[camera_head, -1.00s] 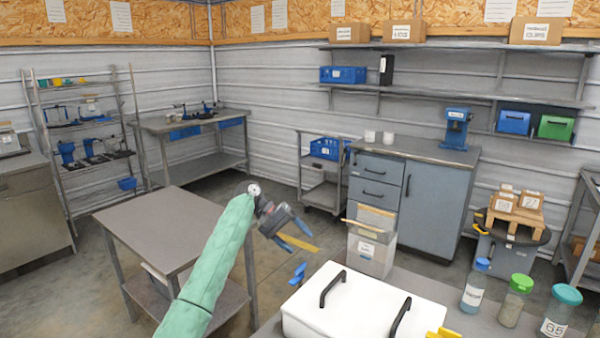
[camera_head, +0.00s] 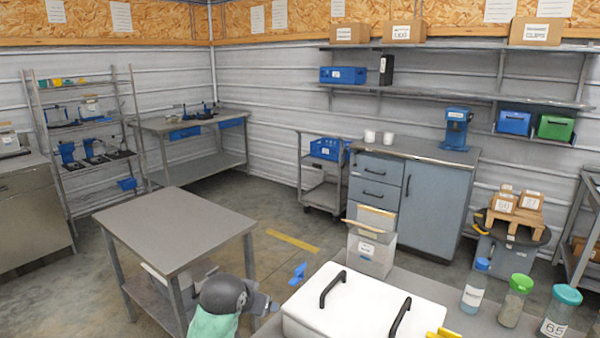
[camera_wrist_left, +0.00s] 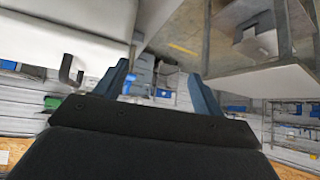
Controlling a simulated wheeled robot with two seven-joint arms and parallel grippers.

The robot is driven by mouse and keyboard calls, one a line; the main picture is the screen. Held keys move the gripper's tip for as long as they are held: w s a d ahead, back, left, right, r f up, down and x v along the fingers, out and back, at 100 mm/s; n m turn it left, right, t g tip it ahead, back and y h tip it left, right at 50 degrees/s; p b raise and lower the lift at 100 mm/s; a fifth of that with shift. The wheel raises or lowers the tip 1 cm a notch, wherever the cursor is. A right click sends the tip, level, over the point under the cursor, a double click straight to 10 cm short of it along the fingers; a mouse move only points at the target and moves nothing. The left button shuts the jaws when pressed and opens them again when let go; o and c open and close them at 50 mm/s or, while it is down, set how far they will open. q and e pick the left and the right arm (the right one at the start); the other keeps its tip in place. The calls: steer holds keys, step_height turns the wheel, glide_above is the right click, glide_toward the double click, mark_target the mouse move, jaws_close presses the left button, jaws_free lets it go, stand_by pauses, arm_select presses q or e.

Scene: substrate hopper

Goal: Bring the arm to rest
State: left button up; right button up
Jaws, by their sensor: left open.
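My left arm, in a green sleeve, comes in at the bottom of the head view. Its dark wrist is low, beside the front right leg of the grey table (camera_head: 175,229) and left of the white lidded box (camera_head: 362,312). My left gripper (camera_head: 268,303) is small and partly hidden there. In the left wrist view, the gripper (camera_wrist_left: 160,84) has its two blue fingers spread wide with nothing between them. My right gripper is in neither view.
Several lidded jars (camera_head: 510,300) stand right of the white box. A pale bin (camera_head: 371,255) stands behind it. A small blue object (camera_head: 298,272) shows left of the box. Open floor with a yellow strip (camera_head: 293,241) lies beyond the gripper.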

arm_select(q)
steer(key=s+a+f+g, duration=0.1)
steer(key=s+f+g, duration=0.1)
steer(key=s+f, duration=0.6)
steer(key=s+a+f+n+g, duration=0.1)
steer(key=s+f, duration=0.7)
steer(key=s, duration=1)
steer(key=s+a+f+n+g+y, duration=0.1)
steer(key=s+a+f+g, duration=0.1)
steer(key=s+f, duration=0.7)
steer(key=s+g, duration=0.1)
steer(key=s, duration=0.4)
steer(key=shift+d+r, duration=0.1)
steer(key=shift+d, duration=0.05)
